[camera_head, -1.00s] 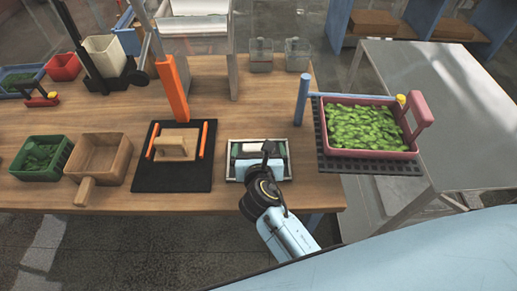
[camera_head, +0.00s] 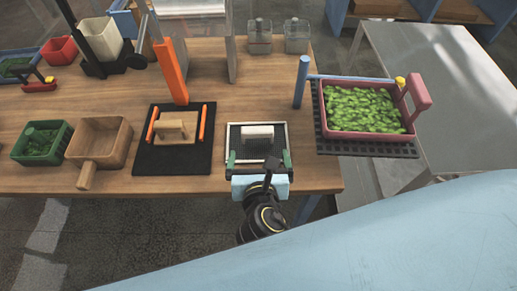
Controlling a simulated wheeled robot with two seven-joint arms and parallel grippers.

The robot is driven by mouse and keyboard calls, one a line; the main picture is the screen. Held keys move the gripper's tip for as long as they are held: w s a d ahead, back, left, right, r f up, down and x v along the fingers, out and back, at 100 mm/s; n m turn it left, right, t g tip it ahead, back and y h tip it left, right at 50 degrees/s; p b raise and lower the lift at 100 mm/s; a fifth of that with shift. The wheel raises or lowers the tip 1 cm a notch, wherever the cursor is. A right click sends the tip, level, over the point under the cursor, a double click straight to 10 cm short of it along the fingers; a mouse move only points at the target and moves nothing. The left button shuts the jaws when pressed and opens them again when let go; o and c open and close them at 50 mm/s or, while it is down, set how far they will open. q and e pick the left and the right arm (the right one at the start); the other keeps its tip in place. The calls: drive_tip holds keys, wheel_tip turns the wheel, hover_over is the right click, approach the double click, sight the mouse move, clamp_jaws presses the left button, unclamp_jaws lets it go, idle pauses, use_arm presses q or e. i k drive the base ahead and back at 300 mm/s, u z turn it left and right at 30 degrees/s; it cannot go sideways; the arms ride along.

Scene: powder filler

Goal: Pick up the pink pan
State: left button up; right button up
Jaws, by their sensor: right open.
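The pink pan (camera_head: 411,112) is a rectangular tray with an upright pink handle, full of green leafy pieces. It rests on a black grid stand at the right end of the wooden table. My right gripper (camera_head: 259,160) is left of the pan, at the table's front edge, apart from it. It is open, with its two green-tipped fingers spread at either side of a small white-rimmed tray (camera_head: 283,128). Whether the fingers touch that tray cannot be told. My left gripper is not in view.
A blue post and bar (camera_head: 301,82) stand along the pan's left and back sides. A black mat (camera_head: 151,163) with a wooden block, a wooden pan (camera_head: 119,144) and a green bin (camera_head: 63,144) lie to the left. A grey table (camera_head: 462,110) stands at right.

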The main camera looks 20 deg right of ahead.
sight(354, 111)
drive_tip(key=z, duration=1.45)
